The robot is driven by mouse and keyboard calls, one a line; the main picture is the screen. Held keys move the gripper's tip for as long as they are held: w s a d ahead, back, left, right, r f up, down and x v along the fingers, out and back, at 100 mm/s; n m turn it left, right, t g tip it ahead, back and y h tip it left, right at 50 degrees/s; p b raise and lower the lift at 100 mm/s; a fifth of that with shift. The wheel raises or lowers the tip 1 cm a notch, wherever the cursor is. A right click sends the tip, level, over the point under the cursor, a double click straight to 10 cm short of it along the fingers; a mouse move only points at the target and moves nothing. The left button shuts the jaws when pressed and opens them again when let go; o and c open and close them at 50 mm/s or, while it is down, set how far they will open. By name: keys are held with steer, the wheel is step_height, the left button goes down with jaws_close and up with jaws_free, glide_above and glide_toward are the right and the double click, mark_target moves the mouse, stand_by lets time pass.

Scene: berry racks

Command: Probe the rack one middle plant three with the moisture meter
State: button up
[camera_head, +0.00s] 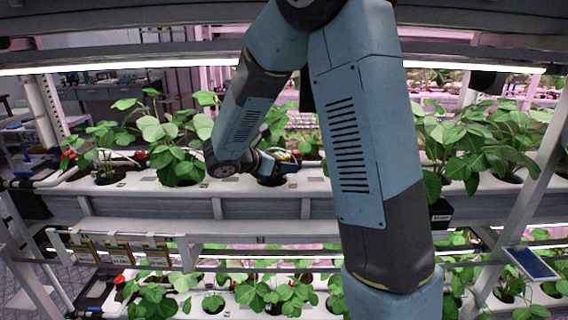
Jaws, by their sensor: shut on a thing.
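The middle shelf, a white trough (130,190), carries several leafy strawberry plants in round holes. A small plant (104,157) stands at the left, and a bigger one (177,150) is right of it. The third hole from the left (270,182) lies directly below my gripper, and leaves (281,121) show behind it. My gripper (280,162) is small and partly hidden by its own wrist. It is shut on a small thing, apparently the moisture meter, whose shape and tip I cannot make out. Whether the tip touches the soil cannot be told.
My upper arm covers the shelf right of centre. More plants (510,143) stand at the right. A lower shelf holds further plants (275,292). Labelled cards (117,254) hang on a rail at the lower left. A blue panel (531,263) is at the right post.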

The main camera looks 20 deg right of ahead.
mark_target(284, 153)
steer(key=shift+f, duration=0.8)
steer(key=o, duration=1.3)
steer(key=shift+o, duration=0.3)
steer(key=shift+o, duration=0.6)
steer(key=shift+r, duration=2.95)
